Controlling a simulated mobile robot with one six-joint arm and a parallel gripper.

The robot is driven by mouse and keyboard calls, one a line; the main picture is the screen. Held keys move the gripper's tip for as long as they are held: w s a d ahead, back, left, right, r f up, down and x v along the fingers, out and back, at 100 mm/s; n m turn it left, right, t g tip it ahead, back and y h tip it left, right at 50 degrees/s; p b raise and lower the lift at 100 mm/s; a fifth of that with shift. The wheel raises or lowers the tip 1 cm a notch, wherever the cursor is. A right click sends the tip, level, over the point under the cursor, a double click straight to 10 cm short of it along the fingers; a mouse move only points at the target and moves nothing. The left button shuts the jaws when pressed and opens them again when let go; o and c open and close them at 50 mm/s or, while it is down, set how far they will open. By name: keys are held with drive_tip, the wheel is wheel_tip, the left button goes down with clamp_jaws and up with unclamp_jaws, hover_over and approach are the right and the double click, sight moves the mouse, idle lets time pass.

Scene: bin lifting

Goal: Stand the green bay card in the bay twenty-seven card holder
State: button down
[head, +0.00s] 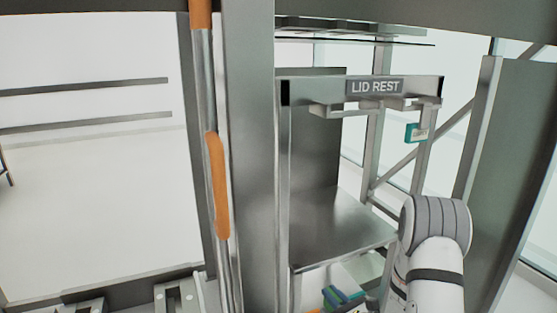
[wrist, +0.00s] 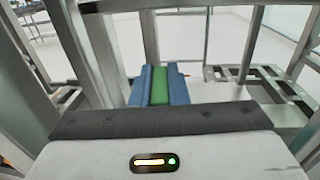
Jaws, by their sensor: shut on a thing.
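My gripper (wrist: 160,72) is shut on the green bay card (wrist: 160,88), which shows as a green strip between the two blue fingers in the wrist view. In the head view the gripper (head: 343,297) is low in the picture, right of centre, with its blue fingers and a bit of green showing at the bottom edge. The card's face and any print on it are hidden. I cannot make out the bay twenty-seven card holder in either view.
A metal frame with a bar marked LID REST (head: 374,87) stands above a grey metal shelf (head: 340,232). A small teal-edged tag (head: 416,133) hangs from its right side. A pole with orange grips (head: 217,185) stands at left. Metal posts and rails surround the gripper.

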drive_tip(key=p, duration=0.8)
approach(322, 260)
drive_tip(key=shift+w+a+f, duration=0.5)
drive_tip(key=shift+w+f, duration=0.15)
drive_tip(key=shift+w, duration=0.05)
drive_tip(key=shift+w+a+f, duration=0.55)
drive_tip(key=shift+w+f, duration=0.1)
drive_tip(key=shift+f, duration=0.1)
